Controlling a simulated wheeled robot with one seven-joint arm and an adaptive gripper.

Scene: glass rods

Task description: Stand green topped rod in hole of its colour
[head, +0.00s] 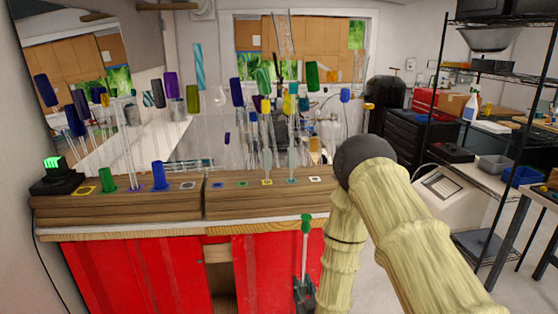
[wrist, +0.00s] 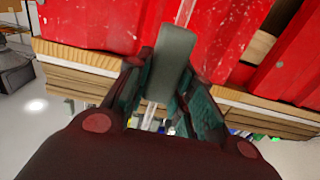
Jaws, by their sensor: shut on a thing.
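The green topped rod (head: 305,240) is upright in front of the bench, a clear shaft with a green cap. My gripper (head: 304,288) is shut on its lower shaft, below the bench top. The right wooden block (head: 240,205) has a row of small coloured squares. One square (head: 242,183) looks green, with no rod clearly standing in it. Other rods stand near the yellow square (head: 267,182) and the square to its right.
The left wooden block (head: 120,210) carries a green cylinder (head: 107,178), a blue cylinder (head: 158,176) and a black box (head: 53,180). Several tall rods with coloured caps crowd above both blocks. Red cabinet fronts (head: 130,275) are below.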

